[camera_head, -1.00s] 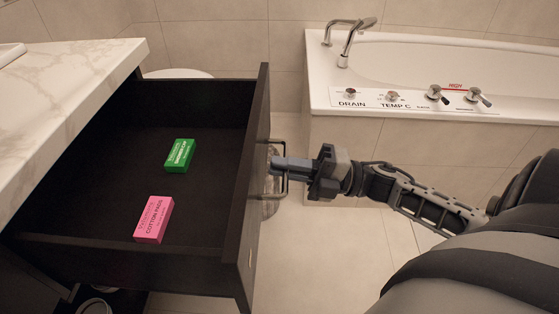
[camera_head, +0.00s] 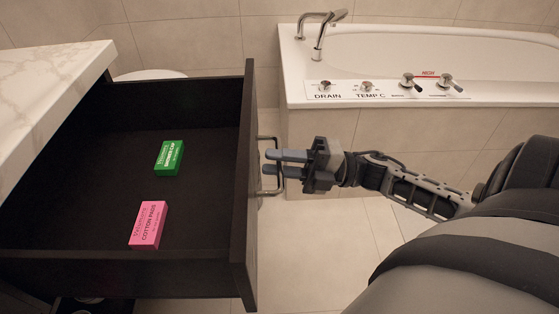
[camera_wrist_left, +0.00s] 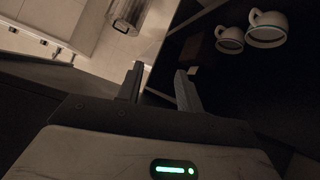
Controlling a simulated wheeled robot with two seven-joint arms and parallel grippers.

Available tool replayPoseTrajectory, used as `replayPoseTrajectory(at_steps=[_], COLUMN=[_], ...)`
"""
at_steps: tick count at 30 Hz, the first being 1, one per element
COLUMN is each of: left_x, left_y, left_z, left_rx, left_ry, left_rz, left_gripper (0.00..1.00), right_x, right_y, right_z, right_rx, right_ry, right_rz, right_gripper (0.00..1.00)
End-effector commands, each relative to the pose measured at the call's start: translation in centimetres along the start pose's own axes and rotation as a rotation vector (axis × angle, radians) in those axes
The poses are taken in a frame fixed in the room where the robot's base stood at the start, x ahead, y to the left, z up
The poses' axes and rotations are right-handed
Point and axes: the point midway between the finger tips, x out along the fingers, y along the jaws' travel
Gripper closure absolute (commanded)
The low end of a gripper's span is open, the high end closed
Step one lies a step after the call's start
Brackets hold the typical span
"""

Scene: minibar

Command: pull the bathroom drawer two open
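The dark drawer (camera_head: 245,190) stands well out from under the marble counter, its inside in plain view. Its metal loop handle (camera_head: 263,139) is on the front's outer face. My right gripper (camera_head: 268,163) is at this handle, its two fingers spread apart, with their tips reaching in at the handle's bar near the front. I cannot tell whether the fingers touch the bar. My left gripper (camera_wrist_left: 160,82) shows only in the left wrist view, with its fingers apart and nothing between them.
A green box (camera_head: 169,158) and a pink cotton pads box (camera_head: 148,225) lie in the drawer. The marble counter (camera_head: 50,95) is at left, the bathtub (camera_head: 420,95) behind. White mugs (camera_wrist_left: 266,30) and a metal bin (camera_wrist_left: 126,14) show in the left wrist view. Floor right of the drawer is clear.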

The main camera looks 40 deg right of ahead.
Motion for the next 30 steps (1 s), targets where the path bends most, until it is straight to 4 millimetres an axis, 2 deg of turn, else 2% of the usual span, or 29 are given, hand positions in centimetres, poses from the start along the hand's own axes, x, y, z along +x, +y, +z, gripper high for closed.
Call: replayPoseTrajectory(at_steps=[7,11,14,24,30], left_x=[0.0,0.0,0.0,0.0,0.1], left_y=[0.0,0.0,-0.1,-0.2,-0.3], left_z=[0.1,0.1,0.3,0.8,0.7], left_rx=[0.0,-0.001,-0.001,-0.002,-0.003], left_ry=[-0.001,-0.005,-0.012,-0.037,-0.033], left_rz=[0.0,-0.001,-0.002,-0.006,-0.007], left_gripper=[0.64,0.64,0.64,0.64,0.64], right_x=[-0.1,-1.2,-3.0,-11.2,-14.6], right_y=[0.0,-0.1,-0.1,-0.1,-0.1], right_z=[0.0,0.0,0.0,0.0,0.1], right_rx=[0.001,0.003,0.004,0.002,0.001], right_ry=[0.0,-0.002,-0.003,-0.003,-0.002], right_rz=[0.0,-0.003,-0.004,-0.004,-0.002], right_gripper=[0.74,0.74,0.74,0.74,0.74])
